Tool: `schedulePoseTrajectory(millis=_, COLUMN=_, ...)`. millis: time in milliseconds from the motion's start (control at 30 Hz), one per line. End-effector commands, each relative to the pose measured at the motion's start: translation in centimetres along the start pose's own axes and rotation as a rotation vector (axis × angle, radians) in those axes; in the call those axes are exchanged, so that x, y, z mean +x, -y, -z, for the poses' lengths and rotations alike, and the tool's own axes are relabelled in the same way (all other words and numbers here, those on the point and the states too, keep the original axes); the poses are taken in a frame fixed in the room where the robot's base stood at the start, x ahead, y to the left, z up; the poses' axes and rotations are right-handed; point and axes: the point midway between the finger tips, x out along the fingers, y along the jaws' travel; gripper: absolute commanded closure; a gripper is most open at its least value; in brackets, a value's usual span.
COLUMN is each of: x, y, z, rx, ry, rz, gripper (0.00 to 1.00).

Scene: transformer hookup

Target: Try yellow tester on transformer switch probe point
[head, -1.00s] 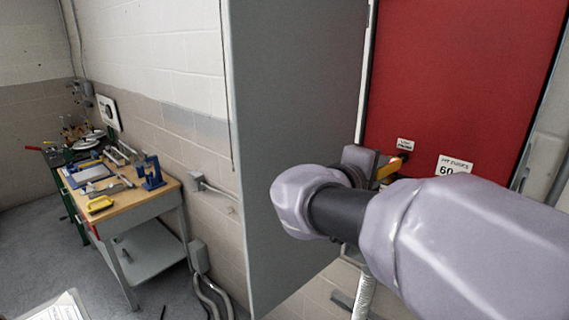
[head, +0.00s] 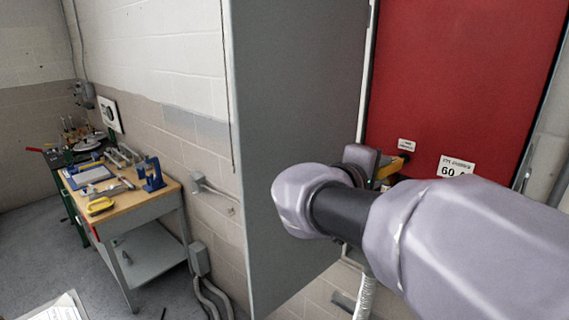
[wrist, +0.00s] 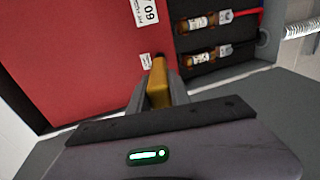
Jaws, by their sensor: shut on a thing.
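My gripper (wrist: 158,98) is shut on the yellow tester (wrist: 158,82), which also shows partly in the head view (head: 388,170). The tester points away from the wrist, its tip beside a small white label (wrist: 146,60) near the edge of the red panel (wrist: 80,55). The same label shows in the head view (head: 406,145), just above the tester. I cannot tell whether the tip touches anything. The spot at the tip is hidden by the tester, and my arm covers the lower panel in the head view.
Cylindrical fuses (wrist: 198,22) sit in a dark recess beside the red panel. A grey cabinet door (head: 300,130) stands open left of the panel. A workbench (head: 130,200) with tools is at the far left. A fuse label (head: 455,168) is right of the tester.

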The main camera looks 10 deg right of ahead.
Motion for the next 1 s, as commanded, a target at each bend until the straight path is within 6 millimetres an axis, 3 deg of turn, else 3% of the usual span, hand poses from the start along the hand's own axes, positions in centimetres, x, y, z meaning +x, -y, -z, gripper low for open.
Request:
schedulePoseTrajectory(millis=600, x=-6.3, y=1.3, z=0.1, rx=0.001, ry=-0.002, rz=0.000, gripper=1.00)
schedulePoseTrajectory(millis=1000, x=-6.8, y=1.4, z=0.0, rx=0.000, ry=0.000, rz=0.000, gripper=1.00)
